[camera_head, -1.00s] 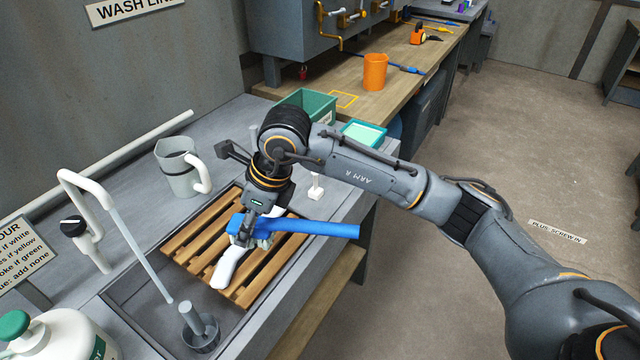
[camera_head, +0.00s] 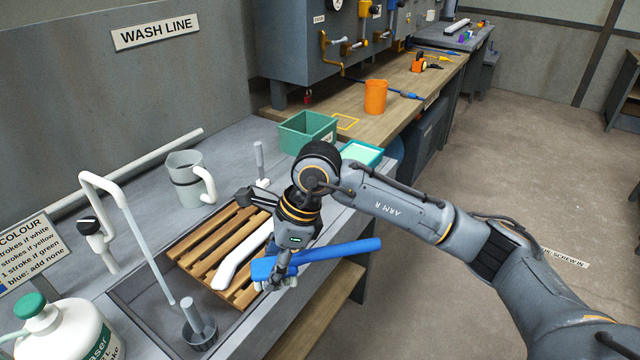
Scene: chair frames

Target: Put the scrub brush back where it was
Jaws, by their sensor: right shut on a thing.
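The scrub brush (camera_head: 340,252) has a long blue handle pointing right and a blue head with pale bristles facing down. My right gripper (camera_head: 281,268) is shut on the brush near its head, and its fingertips are partly hidden. The brush is over the front edge of the wooden slatted rack (camera_head: 206,256). A white, elongated object (camera_head: 236,262) lies on the rack, its upper end partly hidden by my gripper. My left gripper is not in view.
A grey jug (camera_head: 186,180), a green bin (camera_head: 306,131) and a teal tray (camera_head: 361,153) stand on the sink counter. A white bottle (camera_head: 66,335) and a tall white tap (camera_head: 128,220) are at the left. An orange cup (camera_head: 375,97) stands on the wooden bench behind.

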